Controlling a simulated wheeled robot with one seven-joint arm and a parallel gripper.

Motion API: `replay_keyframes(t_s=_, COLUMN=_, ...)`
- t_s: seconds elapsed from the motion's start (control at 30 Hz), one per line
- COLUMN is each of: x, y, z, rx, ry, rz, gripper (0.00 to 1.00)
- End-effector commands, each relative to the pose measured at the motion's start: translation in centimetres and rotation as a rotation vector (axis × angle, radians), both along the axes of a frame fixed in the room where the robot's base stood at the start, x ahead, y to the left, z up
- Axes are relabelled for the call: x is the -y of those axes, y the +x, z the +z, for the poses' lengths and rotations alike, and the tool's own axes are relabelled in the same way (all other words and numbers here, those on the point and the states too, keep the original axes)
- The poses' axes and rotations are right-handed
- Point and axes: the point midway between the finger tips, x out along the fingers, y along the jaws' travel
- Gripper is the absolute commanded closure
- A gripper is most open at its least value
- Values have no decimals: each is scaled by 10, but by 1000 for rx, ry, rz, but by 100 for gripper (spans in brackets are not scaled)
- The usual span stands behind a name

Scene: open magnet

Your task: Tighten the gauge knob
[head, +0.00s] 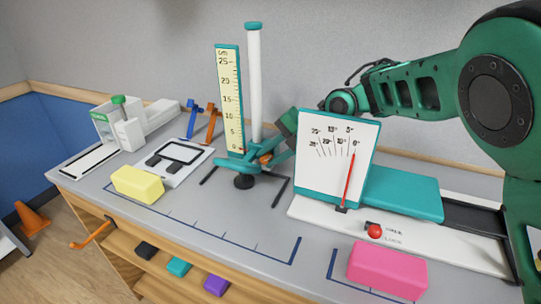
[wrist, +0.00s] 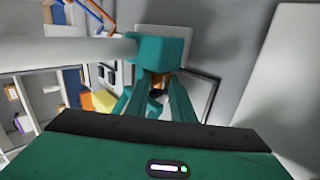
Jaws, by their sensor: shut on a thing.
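The height gauge stands in the middle of the bench in the head view, with a white post (head: 254,90) and a yellow cm scale (head: 229,95). A teal carriage sits low on the post; it shows as a teal block (wrist: 165,48) in the wrist view. The small orange knob (head: 264,157) is at the carriage; it also shows in the wrist view (wrist: 156,78), between my fingers. My gripper (head: 268,156) is shut on the knob, its teal fingers on either side. The fingers hide part of the knob, so its turn cannot be told.
A white angle dial (head: 338,150) with a red needle stands close right of my gripper and partly hides my arm. A yellow block (head: 137,184) lies front left, a pink block (head: 387,268) front right. The bench front between them is clear.

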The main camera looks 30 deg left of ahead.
Motion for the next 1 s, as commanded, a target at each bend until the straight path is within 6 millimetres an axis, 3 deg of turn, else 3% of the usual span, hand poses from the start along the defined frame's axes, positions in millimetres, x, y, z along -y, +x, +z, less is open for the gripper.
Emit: replay_keyframes(t_s=1.0, x=12, y=0, z=-13, rx=-58, ry=472, rz=-3, gripper=100)
